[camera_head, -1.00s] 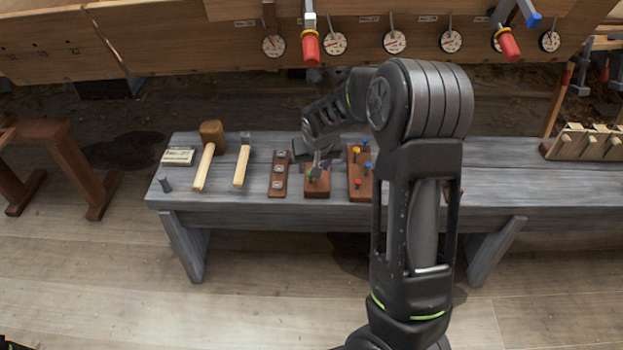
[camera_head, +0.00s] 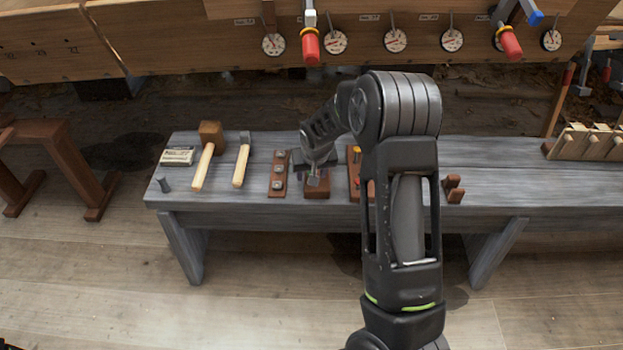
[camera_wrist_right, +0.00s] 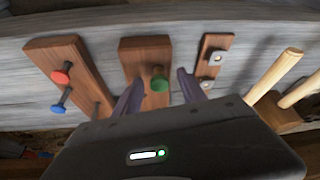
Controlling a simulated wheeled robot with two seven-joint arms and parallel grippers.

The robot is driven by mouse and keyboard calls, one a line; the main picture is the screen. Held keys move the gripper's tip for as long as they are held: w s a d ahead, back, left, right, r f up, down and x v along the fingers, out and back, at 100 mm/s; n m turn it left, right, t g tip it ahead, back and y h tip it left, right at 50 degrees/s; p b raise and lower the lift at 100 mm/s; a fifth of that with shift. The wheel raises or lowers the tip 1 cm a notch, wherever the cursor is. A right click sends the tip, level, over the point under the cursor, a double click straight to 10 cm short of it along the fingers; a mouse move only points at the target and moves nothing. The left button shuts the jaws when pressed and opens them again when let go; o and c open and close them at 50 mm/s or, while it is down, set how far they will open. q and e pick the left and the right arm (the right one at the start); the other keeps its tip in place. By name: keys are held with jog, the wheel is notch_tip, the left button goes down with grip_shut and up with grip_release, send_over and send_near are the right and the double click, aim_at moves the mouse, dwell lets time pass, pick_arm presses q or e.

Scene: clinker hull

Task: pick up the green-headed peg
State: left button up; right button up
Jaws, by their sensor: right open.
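The green-headed peg (camera_wrist_right: 160,85) stands in a small brown wooden block (camera_wrist_right: 146,50) in the right wrist view. My right gripper (camera_wrist_right: 160,88) is open, with one finger on each side of the green head; I cannot tell whether either finger touches it. In the head view my right gripper (camera_head: 314,172) is over the same block (camera_head: 317,188), and the hand hides the green head there. My left gripper is not in view.
A block with red and blue pegs (camera_wrist_right: 72,68) is close on one side, a strip with metal plates (camera_head: 279,175) on the other. The hull (camera_head: 180,40) rises behind.

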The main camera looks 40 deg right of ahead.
jog(key=shift+c, duration=0.4)
grip_shut()
dwell(0.4)
